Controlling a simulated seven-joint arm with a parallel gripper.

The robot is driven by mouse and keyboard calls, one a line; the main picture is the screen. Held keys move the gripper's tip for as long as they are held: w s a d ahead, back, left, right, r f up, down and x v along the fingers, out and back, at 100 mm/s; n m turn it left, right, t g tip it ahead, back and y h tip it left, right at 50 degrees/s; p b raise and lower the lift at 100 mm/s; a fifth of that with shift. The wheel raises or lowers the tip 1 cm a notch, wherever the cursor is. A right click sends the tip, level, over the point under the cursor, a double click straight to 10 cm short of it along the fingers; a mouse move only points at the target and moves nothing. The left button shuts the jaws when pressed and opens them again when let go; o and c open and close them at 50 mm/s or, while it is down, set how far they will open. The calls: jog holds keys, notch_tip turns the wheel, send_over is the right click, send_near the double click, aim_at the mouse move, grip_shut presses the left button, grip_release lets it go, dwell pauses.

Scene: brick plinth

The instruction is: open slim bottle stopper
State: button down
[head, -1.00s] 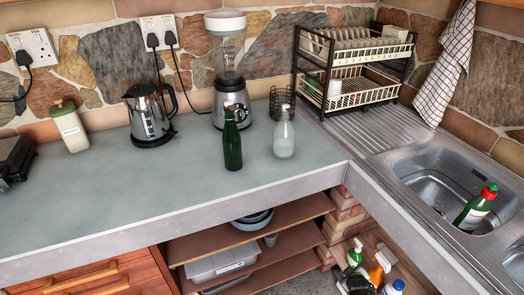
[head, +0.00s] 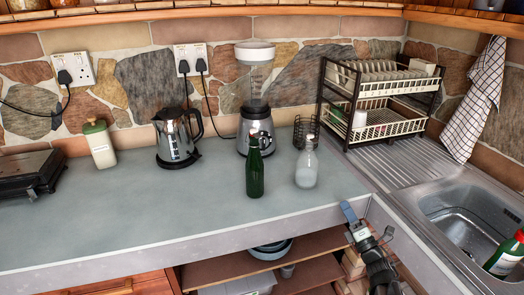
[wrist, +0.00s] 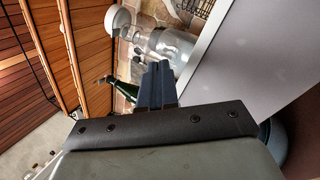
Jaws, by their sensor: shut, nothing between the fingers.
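A slim dark green bottle (head: 255,174) stands upright on the worktop, with its stopper (head: 253,142) on its neck. Whether the stopper is seated or loose is too small to tell. A clear glass bottle (head: 306,170) with pale contents stands just right of it. My gripper (head: 346,207) is at the worktop's front edge near the corner, right of and nearer than both bottles, touching neither. Its fingers are shut and empty. In the wrist view the shut fingers (wrist: 157,68) partly cover the green bottle (wrist: 128,90), whose neck shows beside them.
A blender (head: 255,130), a steel kettle (head: 176,138) and a cream jar (head: 100,146) stand behind and to the left. A dish rack (head: 375,115) and a sink (head: 465,220) are to the right.

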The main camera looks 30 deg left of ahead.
jog(key=s+a+r+n+t+y, duration=0.1)
jog(key=s+a+r+n, duration=0.2)
jog(key=a, duration=0.4)
jog(key=s+a+r+n+y, duration=0.1)
jog(key=s+a+r+n, duration=0.2)
jog(key=s+a+n, duration=0.2)
jog(key=s+a+r+n+t+y, duration=0.1)
jog(key=s+a+n, duration=0.3)
jog(key=a, duration=0.4)
jog(key=shift+s+a+r+t, duration=0.35)
jog(key=shift+s+r, duration=0.25)
jog(key=shift+r, duration=0.3)
send_near(258, 136)
jog(key=w+a, duration=0.3)
jog(key=shift+w+a+r, duration=0.1)
jog(key=shift+a+r, duration=0.05)
jog(key=shift+r, duration=0.75)
jog(key=shift+a+r, duration=0.15)
jog(key=shift+r, duration=0.75)
jog(key=shift+d+r, duration=0.1)
